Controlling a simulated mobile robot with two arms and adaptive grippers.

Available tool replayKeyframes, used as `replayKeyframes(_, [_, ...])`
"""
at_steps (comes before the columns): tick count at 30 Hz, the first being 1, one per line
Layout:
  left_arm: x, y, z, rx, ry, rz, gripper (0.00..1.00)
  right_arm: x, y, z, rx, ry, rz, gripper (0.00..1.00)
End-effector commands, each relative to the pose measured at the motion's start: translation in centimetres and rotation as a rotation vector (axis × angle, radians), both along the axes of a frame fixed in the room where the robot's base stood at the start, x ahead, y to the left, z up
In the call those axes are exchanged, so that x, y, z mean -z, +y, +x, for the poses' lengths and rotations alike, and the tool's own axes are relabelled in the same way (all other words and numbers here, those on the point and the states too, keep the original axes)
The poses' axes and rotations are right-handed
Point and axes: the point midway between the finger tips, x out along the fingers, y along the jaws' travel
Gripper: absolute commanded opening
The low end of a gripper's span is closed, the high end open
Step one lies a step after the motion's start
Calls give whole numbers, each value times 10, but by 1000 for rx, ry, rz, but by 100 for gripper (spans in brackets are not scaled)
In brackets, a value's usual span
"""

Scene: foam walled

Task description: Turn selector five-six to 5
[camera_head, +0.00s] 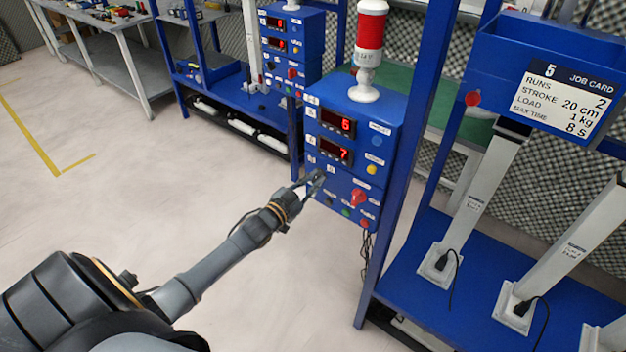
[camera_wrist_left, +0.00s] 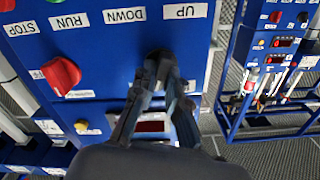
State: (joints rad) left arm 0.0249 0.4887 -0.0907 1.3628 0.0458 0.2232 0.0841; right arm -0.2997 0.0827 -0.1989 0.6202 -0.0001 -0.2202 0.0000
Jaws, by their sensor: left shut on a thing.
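The blue control box (camera_head: 345,105) stands on the right side of the bench, with two red displays that look like 6 (camera_head: 346,124) and 7 (camera_head: 343,154). My left gripper (camera_head: 317,179) reaches its left front face, below the lower display. In the left wrist view my left gripper (camera_wrist_left: 160,68) is shut on a small dark knob (camera_wrist_left: 159,54), mostly hidden between the fingers. I cannot read its label or pointer, so I cannot tell its setting. A red knob (camera_wrist_left: 60,75) sits beside it, also seen in the head view (camera_head: 358,197). My right gripper is not in view.
A yellow button (camera_head: 372,170) is on the same face. The wrist view shows STOP, RUN, DOWN and UP labels upside down. A red beacon (camera_head: 369,32) stands on top. A job card (camera_head: 563,101) hangs at right. Floor is clear at left.

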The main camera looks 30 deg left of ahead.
Motion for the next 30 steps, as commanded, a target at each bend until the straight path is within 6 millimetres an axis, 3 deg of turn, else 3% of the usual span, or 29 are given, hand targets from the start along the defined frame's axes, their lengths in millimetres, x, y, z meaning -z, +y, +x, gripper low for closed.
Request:
replayKeyframes(18, [0,3,0,1,45,-562,0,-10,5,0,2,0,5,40])
replayKeyframes(30, [1,3,0,0,66,-818,0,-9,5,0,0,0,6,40])
